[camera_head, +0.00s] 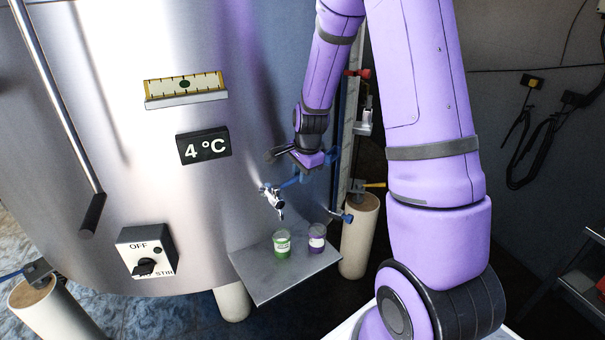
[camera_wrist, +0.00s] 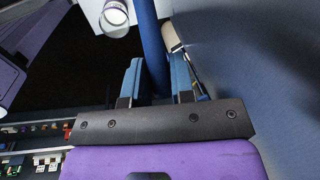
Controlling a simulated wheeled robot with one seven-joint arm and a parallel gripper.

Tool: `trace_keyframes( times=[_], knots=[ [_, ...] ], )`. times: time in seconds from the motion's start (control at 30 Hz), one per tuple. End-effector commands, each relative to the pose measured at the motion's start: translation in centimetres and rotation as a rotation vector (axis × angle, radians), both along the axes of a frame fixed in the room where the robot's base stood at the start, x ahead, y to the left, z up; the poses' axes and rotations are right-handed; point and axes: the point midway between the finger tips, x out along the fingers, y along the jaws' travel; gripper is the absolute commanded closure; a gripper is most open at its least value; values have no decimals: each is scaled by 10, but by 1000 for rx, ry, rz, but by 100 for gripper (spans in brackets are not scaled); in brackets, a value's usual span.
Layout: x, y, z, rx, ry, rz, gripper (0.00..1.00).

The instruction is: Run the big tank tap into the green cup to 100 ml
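The metal tank tap (camera_head: 274,200) sticks out low on the tank, its spout above the green cup (camera_head: 282,244). The green cup stands upright on a metal shelf (camera_head: 290,277); its liquid level is too small to read. I cannot make out a stream at the spout. My gripper (camera_head: 292,180) is beside the tap at its blue lever. In the wrist view my gripper (camera_wrist: 155,72) has its two blue fingers apart, with a blue bar (camera_wrist: 152,40), seemingly the tap lever, between them. A gap shows on the bar's right side; contact on the left is unclear.
A purple cup (camera_head: 316,239) stands right of the green cup. A round cup-like rim (camera_wrist: 115,14) shows in the wrist view. A stirrer switch box (camera_head: 147,252) and a 4 °C display (camera_head: 204,146) are on the tank. A smaller blue-handled valve (camera_head: 342,216) is right of the tap.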

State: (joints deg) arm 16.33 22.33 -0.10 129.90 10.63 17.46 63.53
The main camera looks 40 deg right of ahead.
Motion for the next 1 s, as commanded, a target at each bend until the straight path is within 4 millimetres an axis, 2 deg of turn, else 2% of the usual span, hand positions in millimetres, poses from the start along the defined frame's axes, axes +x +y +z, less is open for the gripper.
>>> trace_keyframes(
  times=[0.27, 0.7, 1.0],
  knots=[
    [-2, 1, 0, -1, 1, -22, 100],
    [-19, 4, 0, 0, 1, -230, 100],
    [-20, 4, 0, 0, 0, -245, 100]
  ],
)
